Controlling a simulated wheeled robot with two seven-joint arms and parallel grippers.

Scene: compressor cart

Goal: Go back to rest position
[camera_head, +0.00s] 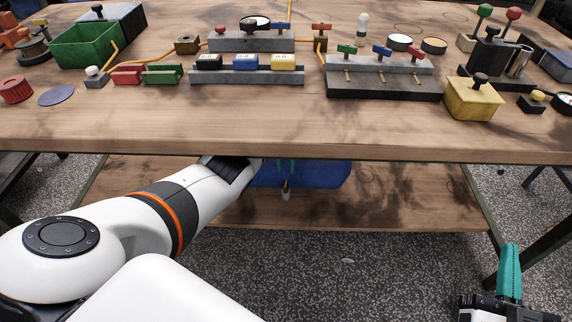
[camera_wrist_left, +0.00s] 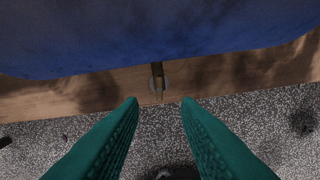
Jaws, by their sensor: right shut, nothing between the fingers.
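My left gripper (camera_head: 286,168) reaches under the front edge of the workbench and is mostly hidden there in the head view. The left wrist view shows its two teal fingers (camera_wrist_left: 161,101) apart, with nothing between them. A small fitting with a stem (camera_wrist_left: 158,80) lies just beyond the fingertips, in front of a large blue body (camera_wrist_left: 150,35). The blue body (camera_head: 325,175) also shows below the bench top in the head view. My right gripper (camera_head: 509,272) is at the lower right, in front of the bench, with its teal fingers together and empty.
A lower shelf (camera_head: 400,210) lies beneath. On top are a green bin (camera_head: 85,47), a yellow block with a black knob (camera_head: 473,100) and several valve blocks. The speckled floor (camera_head: 350,275) in front is clear.

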